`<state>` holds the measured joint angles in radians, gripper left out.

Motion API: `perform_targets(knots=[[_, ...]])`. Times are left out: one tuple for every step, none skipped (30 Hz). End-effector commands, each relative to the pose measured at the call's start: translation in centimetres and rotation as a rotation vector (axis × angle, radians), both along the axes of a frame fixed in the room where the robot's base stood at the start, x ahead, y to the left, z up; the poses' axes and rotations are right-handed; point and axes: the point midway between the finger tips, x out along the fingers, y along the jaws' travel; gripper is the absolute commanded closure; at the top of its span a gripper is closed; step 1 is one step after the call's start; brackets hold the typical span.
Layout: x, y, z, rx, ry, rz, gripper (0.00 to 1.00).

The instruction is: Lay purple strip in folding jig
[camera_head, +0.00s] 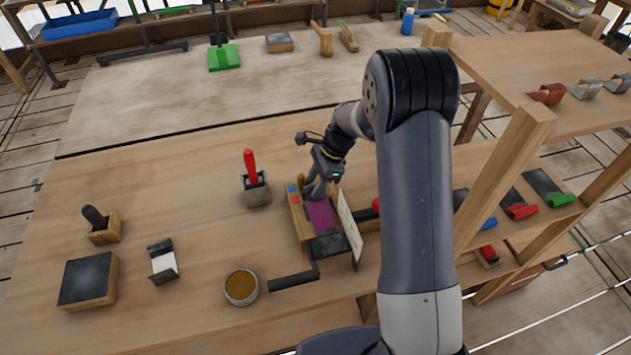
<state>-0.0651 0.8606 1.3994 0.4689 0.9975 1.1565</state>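The purple strip (321,215) lies flat in the folding jig (298,221), on its bed between the wooden side rail and an upright pale plate (350,226). My gripper (313,192) is at the far end of the strip, pointing down close to it. The fingertips are small and partly hidden, so I cannot tell whether they are open, or touching the strip. The jig's dark crank handle (293,281) sticks out at the front left.
A red-handled tool in a holder (256,190) stands left of the jig. A round tin (241,287) and a dark-topped block (88,280) are at the front left. A wooden rack with shelves (505,170) stands at the right.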

Motion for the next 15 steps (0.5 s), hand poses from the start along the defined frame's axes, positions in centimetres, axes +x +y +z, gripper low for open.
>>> perform_targets(knots=[[0.0,0.0,0.0,0.0,-0.001,0.0,0.57],[0.0,0.0,0.0,0.0,-0.001,0.0,0.57],[0.0,0.0,0.1,0.0,-0.001,0.0,0.57],[0.0,0.0,0.1,0.0,-0.001,0.0,0.57],[0.0,0.0,0.1,0.0,-0.001,0.0,0.57],[0.0,0.0,0.1,0.0,-0.001,0.0,0.57],[0.0,0.0,0.1,0.0,-0.001,0.0,0.57],[0.0,0.0,0.1,0.0,-0.001,0.0,0.57],[0.0,0.0,0.3,0.0,-0.001,0.0,0.57],[0.0,0.0,0.4,0.0,-0.001,0.001,0.57],[0.1,0.0,0.6,0.0,-0.002,-0.001,0.57],[0.2,-0.2,0.9,0.001,-0.003,-0.001,0.57],[0.2,-0.4,1.2,0.002,-0.003,-0.002,0.57],[0.3,-0.5,1.7,0.002,-0.005,-0.002,0.57],[0.4,-0.8,2.3,0.002,-0.006,-0.003,0.57]])
